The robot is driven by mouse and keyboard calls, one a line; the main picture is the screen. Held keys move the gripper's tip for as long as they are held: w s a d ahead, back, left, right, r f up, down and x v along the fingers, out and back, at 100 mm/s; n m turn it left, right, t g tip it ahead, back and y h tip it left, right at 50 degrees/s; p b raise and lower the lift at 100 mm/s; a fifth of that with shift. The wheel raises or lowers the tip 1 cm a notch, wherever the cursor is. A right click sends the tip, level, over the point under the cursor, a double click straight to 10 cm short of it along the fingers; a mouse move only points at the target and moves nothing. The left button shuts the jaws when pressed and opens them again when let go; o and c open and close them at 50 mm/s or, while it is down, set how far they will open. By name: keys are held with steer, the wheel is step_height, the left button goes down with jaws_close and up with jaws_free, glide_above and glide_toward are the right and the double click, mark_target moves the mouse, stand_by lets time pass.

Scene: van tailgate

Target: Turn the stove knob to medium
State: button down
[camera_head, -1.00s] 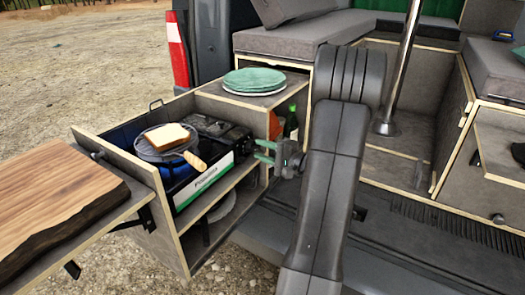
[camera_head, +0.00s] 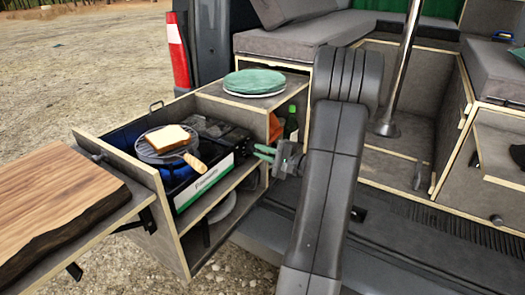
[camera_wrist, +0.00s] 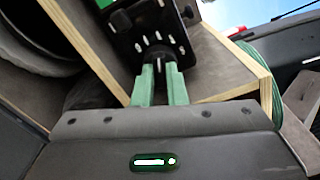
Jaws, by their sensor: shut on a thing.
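The camping stove (camera_head: 212,182) sits in the pulled-out wooden kitchen drawer, with its long label facing me. Its black control panel shows in the wrist view, with white marks around the dark stove knob (camera_wrist: 158,58). My gripper (camera_head: 263,152) is at the right end of the stove. In the wrist view its green fingers (camera_wrist: 161,70) are shut on the knob, one on each side. The fingers hide part of the knob, and I cannot read its setting.
A pan (camera_head: 165,155) with a slice of bread (camera_head: 168,137) stands on the stove. Green plates (camera_head: 254,80) are stacked on the cabinet top to the right. A wooden board (camera_head: 55,205) is at the left.

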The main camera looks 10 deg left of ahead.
steer(key=shift+m, duration=0.3)
steer(key=c, duration=1.5)
jaws_free()
steer(key=shift+o, duration=0.2)
steer(key=shift+d, duration=0.1)
steer(key=v, duration=1.3)
steer(key=shift+s+d, duration=0.15)
steer(key=shift+d, duration=0.2)
steer(key=x, duration=1.4)
